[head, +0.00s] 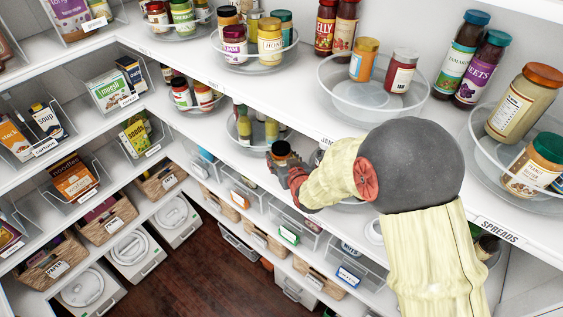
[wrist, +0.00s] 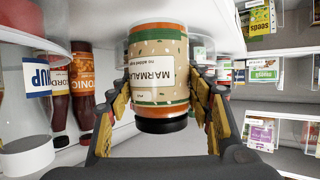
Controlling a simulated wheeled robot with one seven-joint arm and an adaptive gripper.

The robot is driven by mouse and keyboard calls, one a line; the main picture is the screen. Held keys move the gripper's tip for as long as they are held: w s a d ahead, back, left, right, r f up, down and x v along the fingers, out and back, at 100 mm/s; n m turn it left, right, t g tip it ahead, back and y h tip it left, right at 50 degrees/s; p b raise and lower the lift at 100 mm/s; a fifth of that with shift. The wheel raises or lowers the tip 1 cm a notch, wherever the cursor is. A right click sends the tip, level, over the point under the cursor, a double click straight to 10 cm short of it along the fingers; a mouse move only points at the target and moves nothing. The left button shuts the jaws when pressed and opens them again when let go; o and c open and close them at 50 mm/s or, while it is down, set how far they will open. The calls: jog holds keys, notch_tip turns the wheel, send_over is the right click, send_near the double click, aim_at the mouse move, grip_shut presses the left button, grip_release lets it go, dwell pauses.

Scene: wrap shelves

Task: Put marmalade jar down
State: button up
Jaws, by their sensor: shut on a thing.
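The marmalade jar (wrist: 157,72) has a beige label with a green band, orange contents and a black lid. It appears upside down in the wrist view, lid at the bottom. My gripper (wrist: 163,95) is shut on it, with yellow-padded fingers on either side of the jar. In the head view the jar's dark lid (head: 281,149) shows at my gripper (head: 284,165), by the front of the shelf below the top one. My arm hides much of the area to the right. I cannot tell whether the jar's base touches the shelf.
A clear turntable (head: 233,134) with jars stands left of my gripper on the same level. The upper shelf edge, labelled SPREADS (head: 499,231), is close to my arm. In the wrist view, red-brown bottles (wrist: 82,80) stand left of the jar. Clear bins (head: 240,190) fill the lower shelf.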

aim_at(282, 163)
jog(key=shift+w+f, duration=0.3)
jog(key=shift+f, duration=0.05)
jog(key=shift+f+p, duration=0.8)
jog(key=shift+f, duration=0.6)
jog(key=shift+f, duration=0.15)
jog(key=o, duration=1.6)
jog(key=shift+o, duration=0.4)
jog(key=shift+f, duration=0.1)
jog(key=shift+s+r, duration=0.1)
jog(key=shift+r, duration=0.15)
jog(key=b+v, duration=0.2)
jog(key=v, duration=1)
jog(key=shift+f, duration=0.15)
